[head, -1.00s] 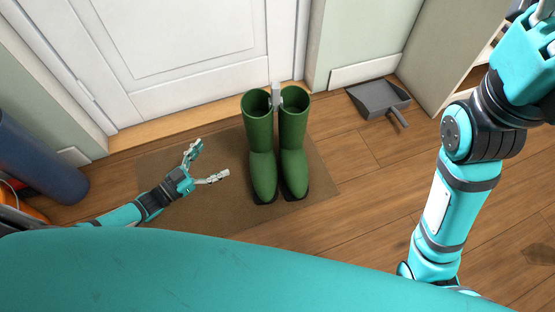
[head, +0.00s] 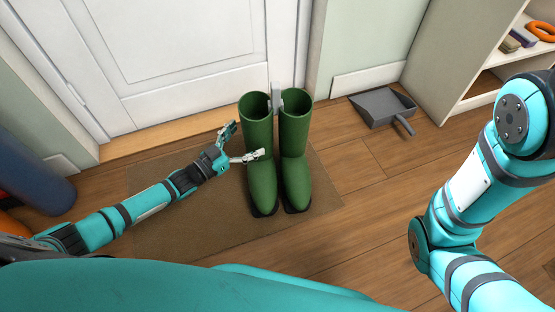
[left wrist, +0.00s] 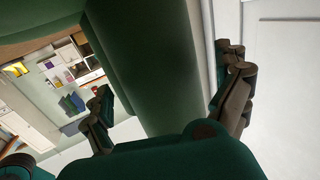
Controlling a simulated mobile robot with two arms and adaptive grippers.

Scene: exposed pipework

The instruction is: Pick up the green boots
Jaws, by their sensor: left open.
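A pair of green boots stands upright side by side on the brown doormat (head: 170,222), with a grey clip (head: 276,98) between their tops. The left boot (head: 260,180) and the right boot (head: 295,170) have toes towards me. My left gripper (head: 243,143) is open at the left boot's shaft, one finger towards the back and one across its front. In the left wrist view a green boot shaft (left wrist: 150,70) shows between the spread fingers; contact cannot be told. My right arm is at the right, its gripper out of view.
A white door (head: 180,50) is behind the boots. A grey dustpan (head: 382,106) lies on the wooden floor at the right, near a shelf unit (head: 455,70). A dark blue rolled item (head: 35,175) stands at the left.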

